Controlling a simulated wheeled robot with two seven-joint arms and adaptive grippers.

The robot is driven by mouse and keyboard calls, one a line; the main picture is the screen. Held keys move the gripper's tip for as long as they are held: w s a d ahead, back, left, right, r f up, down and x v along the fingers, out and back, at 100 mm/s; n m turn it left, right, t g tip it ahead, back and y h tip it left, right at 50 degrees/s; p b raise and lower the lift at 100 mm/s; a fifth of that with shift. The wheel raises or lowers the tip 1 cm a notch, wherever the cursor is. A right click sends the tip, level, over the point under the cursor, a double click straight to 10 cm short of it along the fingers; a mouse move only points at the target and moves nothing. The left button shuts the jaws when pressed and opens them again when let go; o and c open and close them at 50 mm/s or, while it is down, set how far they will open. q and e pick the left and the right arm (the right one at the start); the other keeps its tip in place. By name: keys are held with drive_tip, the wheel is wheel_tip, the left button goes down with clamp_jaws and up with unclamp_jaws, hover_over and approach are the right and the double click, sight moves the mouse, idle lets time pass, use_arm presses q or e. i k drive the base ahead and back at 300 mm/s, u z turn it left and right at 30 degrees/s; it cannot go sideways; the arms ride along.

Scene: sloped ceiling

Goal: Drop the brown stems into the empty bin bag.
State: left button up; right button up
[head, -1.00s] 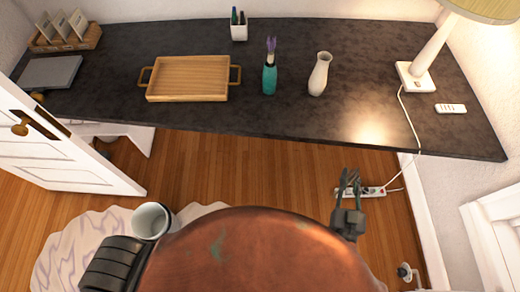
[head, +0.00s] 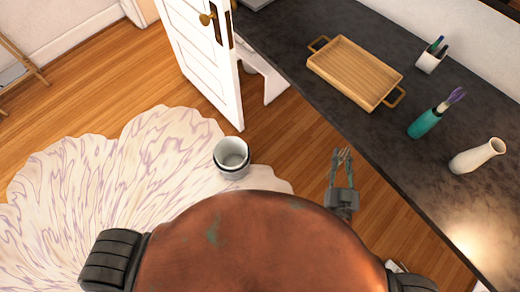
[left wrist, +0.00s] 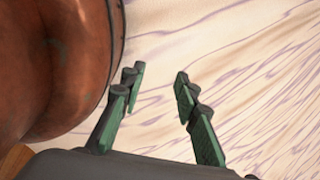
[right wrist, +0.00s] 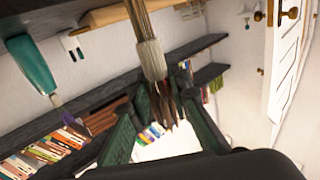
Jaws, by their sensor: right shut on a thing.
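The brown stems (right wrist: 142,20) are a thin bundle with a pale wrap (right wrist: 151,60). In the right wrist view they run from the top edge down between the green-padded fingers of my right gripper (right wrist: 160,100), which is shut on them. In the head view this gripper (head: 342,160) is raised beside the desk, right of the bin; the stems are hard to make out there. A pale bin (head: 231,155) with a dark lower band stands near the rug's edge, and its inside looks empty. My left gripper (left wrist: 157,85) is open and empty above the rug.
The patterned rug (head: 80,190) covers the floor at left. An open white door (head: 205,65) stands behind the bin. The dark desk (head: 300,30) at right holds a wooden tray (head: 355,72), teal vase (head: 425,122), white vase (head: 478,157) and pen cup (head: 432,60).

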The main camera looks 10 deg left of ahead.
sight(233, 159)
drive_tip(key=u, duration=0.95)
drive_tip(key=k, duration=0.3)
drive_tip(key=u, duration=2.65)
drive_tip(key=k, duration=0.65)
drive_tip(key=z, duration=1.35)
